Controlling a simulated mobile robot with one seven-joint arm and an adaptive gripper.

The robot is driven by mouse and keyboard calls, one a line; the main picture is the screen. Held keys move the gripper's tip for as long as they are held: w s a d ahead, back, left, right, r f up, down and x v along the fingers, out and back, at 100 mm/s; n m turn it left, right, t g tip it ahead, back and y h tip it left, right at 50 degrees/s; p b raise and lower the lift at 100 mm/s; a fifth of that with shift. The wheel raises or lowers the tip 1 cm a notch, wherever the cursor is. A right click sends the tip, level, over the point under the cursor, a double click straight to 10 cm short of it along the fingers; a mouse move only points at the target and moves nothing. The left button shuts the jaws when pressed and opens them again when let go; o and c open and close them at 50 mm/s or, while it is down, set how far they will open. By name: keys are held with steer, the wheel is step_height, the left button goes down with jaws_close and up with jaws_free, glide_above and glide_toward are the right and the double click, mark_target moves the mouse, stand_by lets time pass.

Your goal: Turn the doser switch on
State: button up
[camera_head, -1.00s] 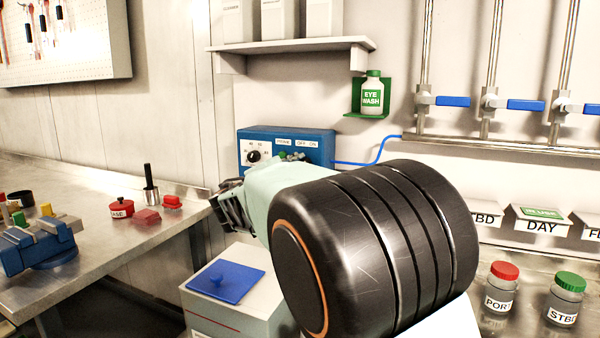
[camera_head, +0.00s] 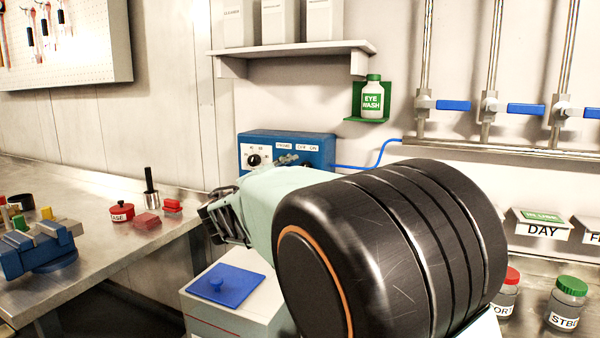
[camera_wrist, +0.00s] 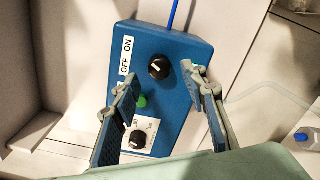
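The blue doser box (camera_head: 288,136) is fixed to the wall below the shelf; its front is partly covered by my arm. In the wrist view the doser panel (camera_wrist: 190,50) shows a black rotary switch (camera_wrist: 159,67) beside the OFF/ON label (camera_wrist: 126,56). The switch has a short white mark; I cannot tell surely which word it points to. A green button (camera_wrist: 142,101) and a dial with a white scale (camera_wrist: 138,139) are on the same panel. My gripper (camera_wrist: 158,78) is open and empty, its fingertips either side of the switch in the picture, with no clear contact. It also shows in the head view (camera_head: 222,222).
A blue tube (camera_head: 375,160) leaves the box on the right. The shelf (camera_head: 290,47) and the eye wash bottle (camera_head: 371,97) are above it. A pale box with a blue lid (camera_head: 225,284) stands below my gripper. The workbench (camera_head: 110,250) is at left.

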steer(key=v, duration=0.9)
steer(key=shift+s+r, duration=0.1)
